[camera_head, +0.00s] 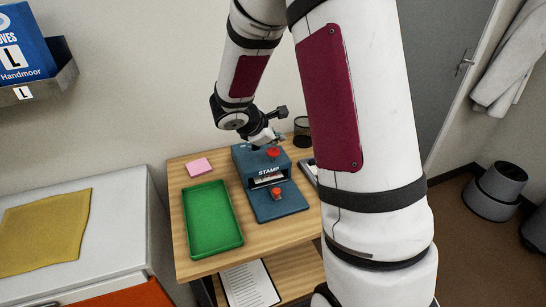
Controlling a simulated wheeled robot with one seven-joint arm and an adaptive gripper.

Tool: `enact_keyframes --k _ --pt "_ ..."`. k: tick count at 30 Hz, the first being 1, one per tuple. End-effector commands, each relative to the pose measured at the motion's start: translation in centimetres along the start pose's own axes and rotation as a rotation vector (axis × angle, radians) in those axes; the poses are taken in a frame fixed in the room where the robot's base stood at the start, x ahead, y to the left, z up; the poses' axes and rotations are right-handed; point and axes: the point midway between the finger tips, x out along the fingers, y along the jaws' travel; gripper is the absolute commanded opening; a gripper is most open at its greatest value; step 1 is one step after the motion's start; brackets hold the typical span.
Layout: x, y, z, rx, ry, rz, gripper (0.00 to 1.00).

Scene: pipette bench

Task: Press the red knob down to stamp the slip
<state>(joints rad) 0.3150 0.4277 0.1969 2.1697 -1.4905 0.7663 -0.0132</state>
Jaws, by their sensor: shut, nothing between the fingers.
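The blue stamp machine (281,206) stands on the wooden table, with "STAMP" written on its front face. A red knob (272,152) sits on top of its upper body. A second small red part (277,193) stands on its lower front base. A whitish slip (266,181) shows in the slot under the lettering. My gripper (273,142) is shut and empty, just above or behind the red knob on top. I cannot tell whether it touches the knob. My arm hides part of the table's right side.
A green tray (240,240) lies left of the stamp, with a pink pad (199,167) behind it. A dark mesh cup (301,127) stands behind right. A white cabinet with a yellow cloth (45,232) is at left. A printed sheet (250,285) lies on the lower shelf.

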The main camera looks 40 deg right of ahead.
Motion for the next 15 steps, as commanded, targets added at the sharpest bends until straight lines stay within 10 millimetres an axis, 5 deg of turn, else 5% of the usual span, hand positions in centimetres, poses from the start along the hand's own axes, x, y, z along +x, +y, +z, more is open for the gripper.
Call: enact_keyframes --k 15 --pt "-2.5 1.7 1.8 0.0 0.0 0.001 0.0"
